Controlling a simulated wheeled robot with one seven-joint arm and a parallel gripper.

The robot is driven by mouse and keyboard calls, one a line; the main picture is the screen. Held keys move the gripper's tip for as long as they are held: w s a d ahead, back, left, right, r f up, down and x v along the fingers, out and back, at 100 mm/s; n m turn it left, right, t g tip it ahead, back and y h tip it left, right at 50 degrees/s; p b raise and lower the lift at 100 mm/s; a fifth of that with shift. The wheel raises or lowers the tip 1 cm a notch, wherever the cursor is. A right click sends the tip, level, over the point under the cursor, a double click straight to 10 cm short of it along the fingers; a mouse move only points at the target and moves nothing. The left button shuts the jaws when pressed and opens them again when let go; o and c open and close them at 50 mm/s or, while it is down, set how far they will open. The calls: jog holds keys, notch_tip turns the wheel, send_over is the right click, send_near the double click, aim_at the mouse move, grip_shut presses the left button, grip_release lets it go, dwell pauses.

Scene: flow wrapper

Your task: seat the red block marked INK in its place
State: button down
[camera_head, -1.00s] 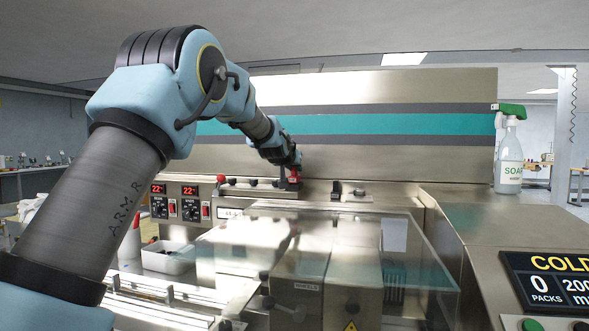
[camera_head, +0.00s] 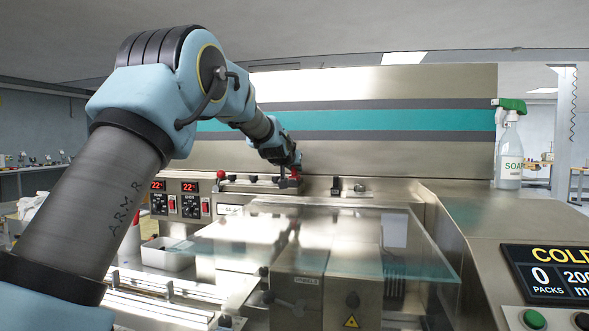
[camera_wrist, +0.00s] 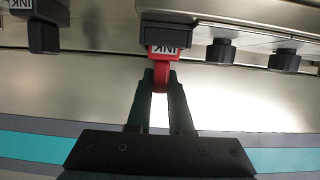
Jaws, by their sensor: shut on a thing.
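The red block marked INK (camera_wrist: 168,50) shows at the top centre of the wrist view. My gripper (camera_wrist: 161,80) is shut on its narrower red stem, with the fingertips on either side. I cannot tell how deep the block sits in that holder. In the head view my gripper (camera_head: 287,163) is at the back of the machine, and a little of the red block (camera_head: 295,173) shows beside it.
A second dark block (camera_wrist: 43,38) with an INK label stands at left in the wrist view. Two dark knobs (camera_wrist: 221,52) are at right. In the head view a clear cover (camera_head: 350,243) lies in front, and a soap bottle (camera_head: 509,155) stands at right.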

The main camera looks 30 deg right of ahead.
jog(key=c, duration=0.7)
grip_release()
jog(key=shift+c, duration=0.2)
jog(key=shift+s+a, duration=0.1)
jog(key=b+v, duration=0.3)
jog(key=v, duration=0.7)
jog(key=shift+s+a, duration=0.2)
jog(key=shift+s, duration=0.05)
jog(key=shift+a+r, duration=0.1)
jog(key=shift+r, duration=0.05)
